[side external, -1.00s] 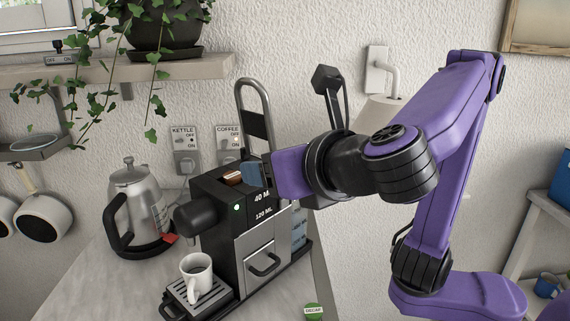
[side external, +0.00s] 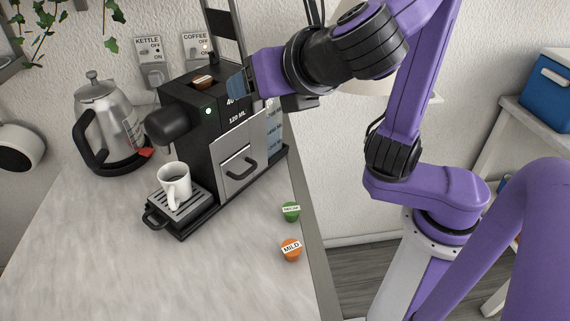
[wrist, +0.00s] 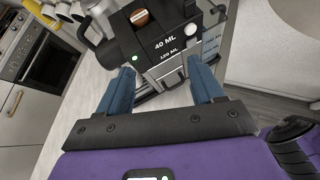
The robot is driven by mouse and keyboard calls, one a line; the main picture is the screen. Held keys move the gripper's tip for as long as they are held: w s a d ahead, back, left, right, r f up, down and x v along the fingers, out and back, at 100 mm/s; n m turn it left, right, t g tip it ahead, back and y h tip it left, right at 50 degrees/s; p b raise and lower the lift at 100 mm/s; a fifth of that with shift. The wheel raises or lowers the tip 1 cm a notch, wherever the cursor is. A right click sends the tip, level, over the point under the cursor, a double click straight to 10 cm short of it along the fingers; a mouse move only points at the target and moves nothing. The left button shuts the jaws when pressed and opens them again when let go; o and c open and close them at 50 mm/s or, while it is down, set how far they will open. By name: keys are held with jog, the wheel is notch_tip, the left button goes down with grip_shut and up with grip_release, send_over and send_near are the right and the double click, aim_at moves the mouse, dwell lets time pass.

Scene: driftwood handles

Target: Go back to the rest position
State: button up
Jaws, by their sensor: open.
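My gripper (side external: 238,86) is at the upper right of the black coffee machine (side external: 185,105) in the side view, with its blue fingers in front of the machine's side. In the wrist view my gripper (wrist: 161,84) has its two blue fingers spread wide, with nothing held between them. The machine's front, marked 40 ML and 120 ML, lies beyond the fingertips. I cannot tell whether a finger touches it. A brown and orange capsule (side external: 203,79) sits on top of the machine. A white cup (side external: 175,187) stands on its drip tray (side external: 163,212).
A steel kettle (side external: 100,120) stands left of the machine. A green decaf capsule (side external: 291,211) and an orange mild capsule (side external: 291,250) lie near the counter's right edge. The front of the counter (side external: 130,275) is clear. A blue box (side external: 548,90) sits on a shelf at right.

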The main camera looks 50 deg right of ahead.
jog(key=s+d+f+m+g, duration=0.3)
jog(key=d+f+m+g, duration=0.4)
jog(key=f, duration=0.4)
jog(key=s+d+f+m+g+y, duration=0.3)
jog(key=s+d+f+m, duration=0.3)
jog(key=s+m, duration=0.3)
jog(key=f+m+g, duration=0.1)
jog(key=m, duration=0.1)
jog(key=shift+d+m+y, duration=0.25)
jog(key=shift+m+y, duration=0.15)
